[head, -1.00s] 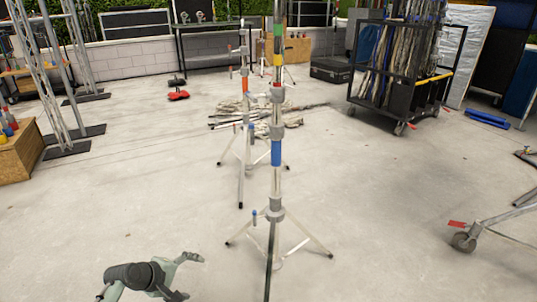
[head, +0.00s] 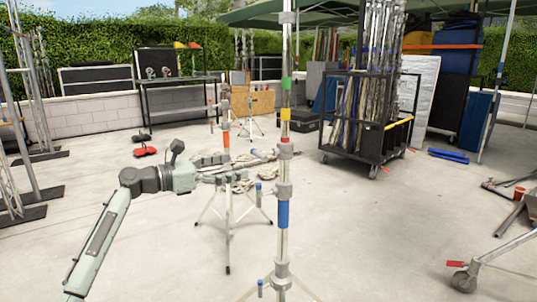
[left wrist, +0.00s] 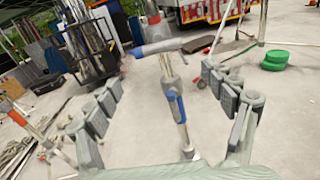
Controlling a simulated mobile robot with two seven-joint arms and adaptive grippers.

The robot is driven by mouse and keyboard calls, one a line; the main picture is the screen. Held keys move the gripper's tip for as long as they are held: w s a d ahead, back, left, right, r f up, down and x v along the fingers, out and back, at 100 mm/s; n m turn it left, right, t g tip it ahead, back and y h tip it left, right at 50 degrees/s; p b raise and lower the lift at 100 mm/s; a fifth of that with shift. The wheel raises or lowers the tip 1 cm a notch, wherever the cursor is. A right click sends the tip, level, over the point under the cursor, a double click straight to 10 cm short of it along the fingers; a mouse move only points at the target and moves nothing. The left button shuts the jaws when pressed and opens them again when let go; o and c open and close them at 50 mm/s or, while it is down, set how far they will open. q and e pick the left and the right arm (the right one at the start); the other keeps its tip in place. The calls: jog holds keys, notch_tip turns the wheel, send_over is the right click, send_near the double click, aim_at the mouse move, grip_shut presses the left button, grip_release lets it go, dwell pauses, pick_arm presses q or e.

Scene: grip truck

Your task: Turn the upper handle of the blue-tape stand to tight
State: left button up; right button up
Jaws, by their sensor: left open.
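The blue-tape stand (head: 283,214) is an upright metal pole with a blue band, and green, yellow and red bands higher up. A lower handle with a blue grip (head: 259,190) stands by the collar below. My left gripper (head: 238,168) is open and empty, left of the pole, fingers pointing right at about the upper handle's height. In the left wrist view the upper handle (left wrist: 157,47) lies crosswise ahead, between the spread fingers and apart from them. My right gripper is not in view.
A second stand with orange tape (head: 226,145) stands behind my left gripper. A black cart of poles (head: 370,145) is at the back right. A wheeled stand leg (head: 463,280) is at the lower right.

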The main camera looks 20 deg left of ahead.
aim_at(256, 153)
pick_arm(q)
jog(key=shift+h, duration=0.3)
jog(key=w+d, duration=0.1)
jog(key=w+d+r, duration=0.1)
jog(key=w+d, duration=0.1)
jog(key=w+d+r, duration=0.1)
jog(key=w+d, duration=0.1)
jog(key=shift+w+r, duration=0.1)
jog(key=shift+w, duration=0.1)
jog(key=shift+w+d, duration=0.3)
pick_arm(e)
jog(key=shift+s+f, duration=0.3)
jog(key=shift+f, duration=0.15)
pick_arm(q)
jog(key=shift+c, duration=0.4)
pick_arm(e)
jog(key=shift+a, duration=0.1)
pick_arm(q)
jog(key=c, duration=1.1)
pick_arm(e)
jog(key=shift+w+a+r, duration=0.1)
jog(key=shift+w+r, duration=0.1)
